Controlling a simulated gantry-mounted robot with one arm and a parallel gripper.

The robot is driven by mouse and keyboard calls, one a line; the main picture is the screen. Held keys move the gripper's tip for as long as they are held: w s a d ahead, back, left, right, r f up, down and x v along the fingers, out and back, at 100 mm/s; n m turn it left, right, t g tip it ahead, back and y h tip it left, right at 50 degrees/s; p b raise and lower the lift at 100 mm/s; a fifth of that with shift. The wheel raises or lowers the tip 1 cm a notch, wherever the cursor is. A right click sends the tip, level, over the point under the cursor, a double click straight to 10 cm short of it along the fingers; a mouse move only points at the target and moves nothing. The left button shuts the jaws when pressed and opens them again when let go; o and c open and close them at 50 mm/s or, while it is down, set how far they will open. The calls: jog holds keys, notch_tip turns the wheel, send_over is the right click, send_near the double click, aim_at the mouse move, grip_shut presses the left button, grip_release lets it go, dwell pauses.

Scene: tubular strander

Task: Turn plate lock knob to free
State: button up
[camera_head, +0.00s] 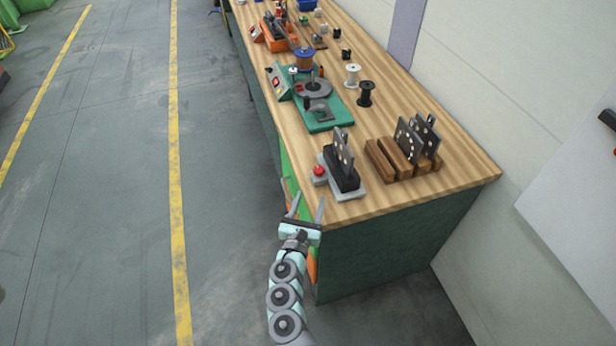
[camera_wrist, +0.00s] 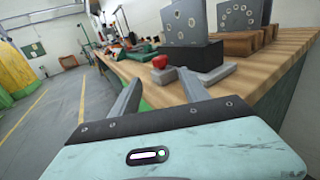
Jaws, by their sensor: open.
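A red knob (camera_head: 319,171) sits on the left end of a grey base (camera_head: 345,191) near the table's front corner. A black block (camera_head: 342,178) on that base holds an upright grey plate with holes (camera_head: 344,150). My gripper (camera_head: 308,204) is open and empty, just off the table's near edge, with its fingers pointing toward the base. In the wrist view the red knob (camera_wrist: 160,62) shows beyond and between my fingertips (camera_wrist: 160,79), apart from them. Which way the knob is turned cannot be told.
A wooden rack (camera_head: 385,165) with more upright plates stands to the right of the base. A green-based machine (camera_head: 325,122), a black spool (camera_head: 366,94) and a white spool (camera_head: 353,74) are farther back. Bare wooden tabletop lies right of the spools. The floor left of the table is open.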

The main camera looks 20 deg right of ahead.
aim_at(318, 175)
jog(key=b+x, duration=0.5)
jog(key=x, duration=0.5)
jog(key=shift+d+f, duration=0.1)
jog(key=shift+d, duration=0.05)
jog(key=shift+w+d+r, duration=0.15)
jog(key=shift+w+r, duration=0.05)
jog(key=shift+w, duration=0.15)
grip_shut()
